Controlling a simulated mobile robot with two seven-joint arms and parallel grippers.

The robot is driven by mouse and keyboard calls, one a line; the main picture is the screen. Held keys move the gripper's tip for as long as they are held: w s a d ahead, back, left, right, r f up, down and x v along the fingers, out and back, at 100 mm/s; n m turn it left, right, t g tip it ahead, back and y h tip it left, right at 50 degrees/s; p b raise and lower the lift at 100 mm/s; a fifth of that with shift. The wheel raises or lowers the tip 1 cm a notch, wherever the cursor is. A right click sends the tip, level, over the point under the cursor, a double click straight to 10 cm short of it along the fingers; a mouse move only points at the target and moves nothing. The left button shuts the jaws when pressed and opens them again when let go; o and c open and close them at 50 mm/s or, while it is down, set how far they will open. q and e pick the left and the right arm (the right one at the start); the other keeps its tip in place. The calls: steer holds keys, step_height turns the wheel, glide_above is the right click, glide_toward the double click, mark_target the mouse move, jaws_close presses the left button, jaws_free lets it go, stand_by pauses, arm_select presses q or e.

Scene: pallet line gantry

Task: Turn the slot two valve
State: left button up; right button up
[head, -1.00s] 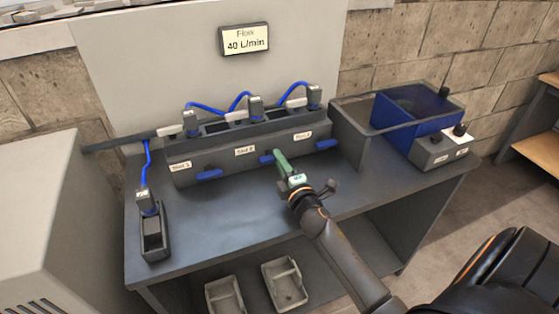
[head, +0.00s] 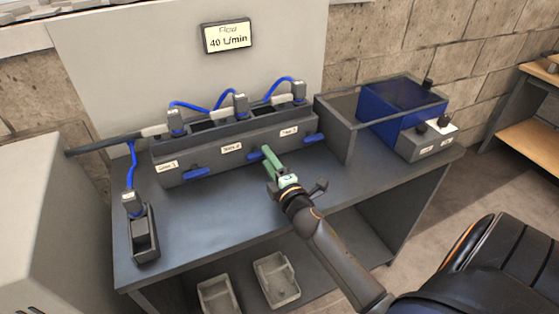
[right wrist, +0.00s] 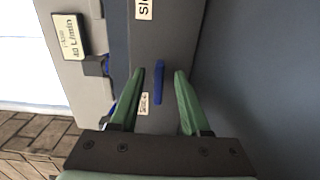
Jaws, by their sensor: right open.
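The slot two valve is a blue handle (head: 255,155) on the front of the grey manifold (head: 215,166), just right of its small white label (head: 231,148). My right gripper (head: 268,151) has green fingers and is open at this handle, covering its right end in the head view. In the right wrist view the blue handle (right wrist: 159,84) lies between the two open fingers (right wrist: 160,72), lengthwise along them, with a gap on each side. I cannot tell how deep it sits between the fingertips. My left gripper is out of view.
Blue handles for slot one (head: 197,174) and slot three (head: 314,138) flank it. A display (head: 227,37) reads Flow 40 L/min. Blue hoses (head: 203,105) run above. A bin (head: 347,111) and control box (head: 428,141) stand right. The bench (head: 215,223) in front is clear.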

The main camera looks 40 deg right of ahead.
steer(key=v, duration=0.9)
steer(key=shift+s+b, duration=0.3)
steer(key=shift+b, duration=0.1)
steer(key=shift+s+a, duration=0.15)
steer(key=shift+s, duration=0.6)
